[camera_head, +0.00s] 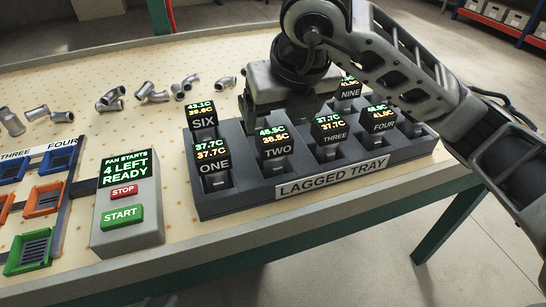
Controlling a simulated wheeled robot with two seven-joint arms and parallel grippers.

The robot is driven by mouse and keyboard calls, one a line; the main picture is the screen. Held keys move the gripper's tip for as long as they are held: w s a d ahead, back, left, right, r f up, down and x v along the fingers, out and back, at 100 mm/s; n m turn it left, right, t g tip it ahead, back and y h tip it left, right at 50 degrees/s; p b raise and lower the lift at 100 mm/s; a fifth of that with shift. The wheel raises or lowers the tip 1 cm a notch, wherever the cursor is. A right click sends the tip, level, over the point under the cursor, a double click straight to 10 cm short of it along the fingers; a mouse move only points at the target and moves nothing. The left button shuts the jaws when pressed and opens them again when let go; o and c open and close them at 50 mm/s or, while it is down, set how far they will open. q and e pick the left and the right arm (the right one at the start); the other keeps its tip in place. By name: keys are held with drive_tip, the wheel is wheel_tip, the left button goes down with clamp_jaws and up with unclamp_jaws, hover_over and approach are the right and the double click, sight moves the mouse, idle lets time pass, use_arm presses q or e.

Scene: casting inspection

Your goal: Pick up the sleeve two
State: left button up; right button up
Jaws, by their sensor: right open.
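Sleeve two (277,148) is a dark block with the white label TWO and lit temperature figures. It stands in the front row of the dark grey lagged tray (228,208), between sleeve one (213,162) and sleeve three (333,130). My right gripper (272,112) reaches in from the upper right and hangs just behind and above sleeve two, pointing down. It is open; its fingertips are partly hidden, and I cannot tell whether they touch anything. My left gripper is not in view.
Sleeve six (203,121) stands behind sleeve one; sleeves four (381,119) and nine (349,88) are to the right. A control box (130,205) reads 4 LEFT READY. Several metal pipe elbows (110,97) lie behind. Coloured bins (43,197) are at left.

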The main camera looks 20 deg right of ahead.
sight(275, 137)
drive_tip(key=x, duration=0.9)
drive_tip(key=shift+f, duration=0.1)
drive_tip(key=shift+c, duration=0.3)
drive_tip(key=c, duration=1.3)
